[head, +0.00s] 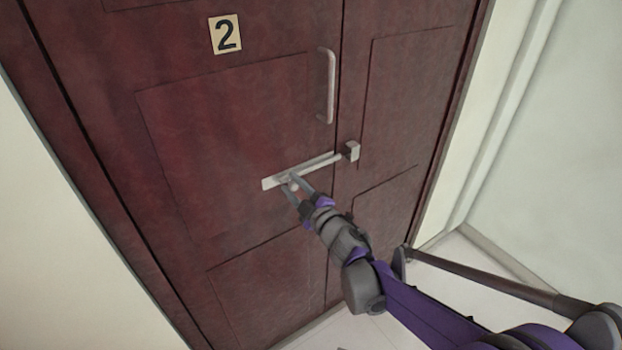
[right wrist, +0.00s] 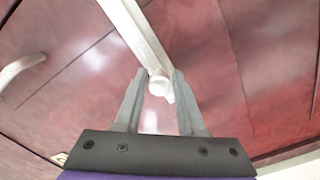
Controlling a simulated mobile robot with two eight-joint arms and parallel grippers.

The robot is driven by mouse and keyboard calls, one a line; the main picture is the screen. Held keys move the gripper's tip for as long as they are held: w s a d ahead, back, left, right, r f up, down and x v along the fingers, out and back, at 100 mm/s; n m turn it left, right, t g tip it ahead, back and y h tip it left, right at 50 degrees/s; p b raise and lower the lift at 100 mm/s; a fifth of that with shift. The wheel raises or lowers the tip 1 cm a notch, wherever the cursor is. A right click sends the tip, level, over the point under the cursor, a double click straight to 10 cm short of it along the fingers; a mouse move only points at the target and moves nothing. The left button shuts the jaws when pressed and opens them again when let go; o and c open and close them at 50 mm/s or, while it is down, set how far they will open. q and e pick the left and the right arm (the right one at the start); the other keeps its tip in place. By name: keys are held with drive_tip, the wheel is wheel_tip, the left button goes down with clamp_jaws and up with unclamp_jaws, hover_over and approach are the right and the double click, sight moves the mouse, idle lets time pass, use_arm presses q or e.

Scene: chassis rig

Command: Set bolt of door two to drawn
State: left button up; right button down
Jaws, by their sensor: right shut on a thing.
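Door two (head: 225,130) is dark red-brown wood with two leaves and a number 2 label (head: 225,34). A pale metal bolt (head: 318,163) lies across the seam, its plate on the left leaf. Its rod runs right, up to the small catch block (head: 351,151) on the right leaf; I cannot tell whether its tip sits inside. My right gripper (head: 290,182) is shut on the bolt's knob at the plate's left part. In the right wrist view the round knob (right wrist: 159,86) sits between the fingertips (right wrist: 160,78), below the bolt's bar (right wrist: 136,30). My left gripper is not in view.
A vertical pull handle (head: 329,86) stands on the left leaf above the bolt; it also shows in the right wrist view (right wrist: 20,70). Pale walls (head: 45,220) flank the door frame. Pale floor (head: 455,250) shows at the lower right.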

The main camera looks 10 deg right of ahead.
drive_tip(key=shift+s+a, duration=0.2)
drive_tip(key=shift+a, duration=0.35)
drive_tip(key=shift+s+a, duration=0.2)
drive_tip(key=shift+a, duration=0.3)
drive_tip(key=c, duration=0.9)
unclamp_jaws()
drive_tip(key=shift+o, duration=1.4)
drive_tip(key=shift+a, duration=0.1)
drive_tip(key=shift+s+d, duration=0.25)
drive_tip(key=shift+s, duration=0.15)
drive_tip(key=v, duration=1)
